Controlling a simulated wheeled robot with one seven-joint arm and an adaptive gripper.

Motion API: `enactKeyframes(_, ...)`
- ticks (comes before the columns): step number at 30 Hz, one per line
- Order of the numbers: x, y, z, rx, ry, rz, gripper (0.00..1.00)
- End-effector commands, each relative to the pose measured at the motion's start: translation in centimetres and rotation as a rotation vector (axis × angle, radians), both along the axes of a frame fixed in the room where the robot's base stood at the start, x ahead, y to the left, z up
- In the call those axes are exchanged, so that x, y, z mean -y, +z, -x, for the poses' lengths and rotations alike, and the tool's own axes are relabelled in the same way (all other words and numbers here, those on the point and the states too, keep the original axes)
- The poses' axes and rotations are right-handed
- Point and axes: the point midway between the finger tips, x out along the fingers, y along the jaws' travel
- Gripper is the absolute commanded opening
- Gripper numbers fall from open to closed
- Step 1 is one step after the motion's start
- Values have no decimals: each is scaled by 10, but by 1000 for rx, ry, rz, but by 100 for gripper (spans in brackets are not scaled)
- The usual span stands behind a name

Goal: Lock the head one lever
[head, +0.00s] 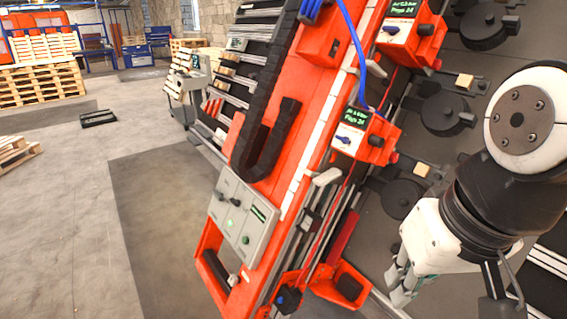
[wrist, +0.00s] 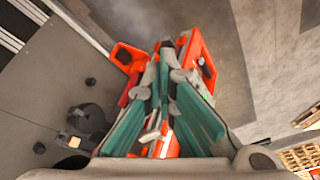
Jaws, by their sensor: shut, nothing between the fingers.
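The gantry carries two orange head units with small green-text displays, a nearer one (head: 365,138) and a farther one (head: 408,32). Each has a small blue lever or knob on its white face; the nearer blue lever (head: 345,140) lies across its dial. The labels are too small to read, so I cannot tell which is head one. My gripper (head: 400,290) is at the lower right, below and right of the nearer head and apart from it. In the wrist view its teal fingers (wrist: 167,50) come together at the tips, with nothing held, in front of orange gantry parts.
A grey control panel (head: 242,218) is on the orange beam. Black round discs (head: 447,115) stick out along the right side near my arm. A black cable chain (head: 265,145) runs along the beam. Pallets (head: 40,75) stand far left. The floor on the left is mostly open.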

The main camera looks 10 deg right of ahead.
Motion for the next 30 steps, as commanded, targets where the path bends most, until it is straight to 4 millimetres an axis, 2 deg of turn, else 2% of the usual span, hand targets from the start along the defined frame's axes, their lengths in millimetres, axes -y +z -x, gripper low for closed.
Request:
enactKeyframes(1,-6,-14,-8,-45,-23,-39,0)
enactKeyframes(6,-35,-46,-31,-202,-118,-219,0)
enactKeyframes(11,-61,-70,-57,-335,-213,-401,0)
enactKeyframes(18,-91,-99,-109,-505,-366,-694,0)
enactKeyframes(24,-102,-120,-164,-614,-505,-958,0)
enactKeyframes(30,-97,-143,-227,-687,-651,-1235,0)
